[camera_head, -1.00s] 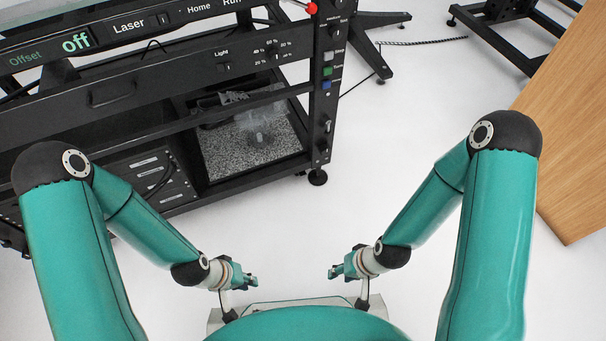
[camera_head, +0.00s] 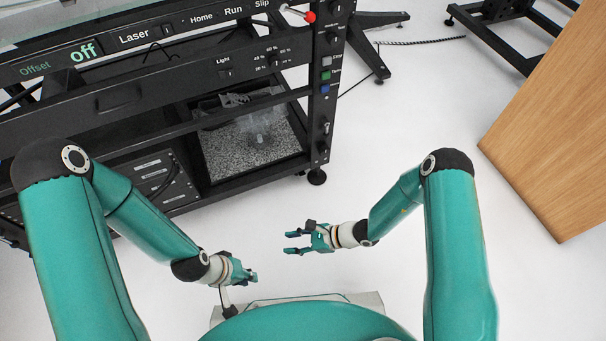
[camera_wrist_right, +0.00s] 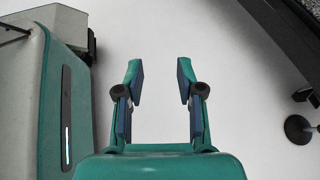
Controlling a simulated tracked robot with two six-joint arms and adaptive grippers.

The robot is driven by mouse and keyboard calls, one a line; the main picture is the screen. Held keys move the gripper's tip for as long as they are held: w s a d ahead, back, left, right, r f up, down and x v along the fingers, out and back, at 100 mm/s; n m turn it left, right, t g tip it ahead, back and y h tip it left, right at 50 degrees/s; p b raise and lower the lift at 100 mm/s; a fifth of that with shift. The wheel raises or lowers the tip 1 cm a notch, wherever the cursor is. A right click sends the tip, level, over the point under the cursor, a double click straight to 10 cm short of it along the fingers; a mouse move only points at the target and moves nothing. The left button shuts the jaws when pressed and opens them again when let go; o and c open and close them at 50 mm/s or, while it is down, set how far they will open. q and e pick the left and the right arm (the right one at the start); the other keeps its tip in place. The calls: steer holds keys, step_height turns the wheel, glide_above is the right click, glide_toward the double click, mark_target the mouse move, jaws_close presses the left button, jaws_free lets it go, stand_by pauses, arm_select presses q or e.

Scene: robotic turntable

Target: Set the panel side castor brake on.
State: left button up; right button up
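A black castor or foot (camera_head: 317,177) stands on the floor under the front corner post of the black turntable frame, below the column of buttons. A round dark foot also shows at the right edge of the right wrist view (camera_wrist_right: 299,129). Its brake cannot be made out. My right gripper (camera_head: 289,242) is open and empty, pointing left in the head view, below and apart from the castor; its parted fingers also show in the right wrist view (camera_wrist_right: 160,82). My left gripper (camera_head: 250,275) is low at the centre left, apart from the frame; its finger opening is unclear.
A grey-speckled tray (camera_head: 225,155) sits in the lower frame. A wooden panel (camera_head: 545,130) stands at the right. White floor between is clear.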

steer(key=w+d+f+m+t+h+p, duration=0.1)
steer(key=w+d+f+m+t+h, duration=0.4)
steer(key=w, duration=0.3)
steer(key=w+d+f+m+t+h+p, duration=0.1)
steer(key=w+d+f+m+t+h, duration=0.1)
steer(key=w+d+m+t, duration=0.45)
steer(key=w+a+f+b, duration=0.3)
steer(key=w+b, duration=0.2)
steer(key=w, duration=0.2)
steer(key=w+a+f+m+b, duration=0.1)
steer(key=w+a+f+b, duration=0.2)
steer(key=w, duration=0.5)
steer(key=shift+f+g+b, duration=0.15)
steer(key=shift+g+b, duration=0.2)
steer(key=shift+b, duration=0.55)
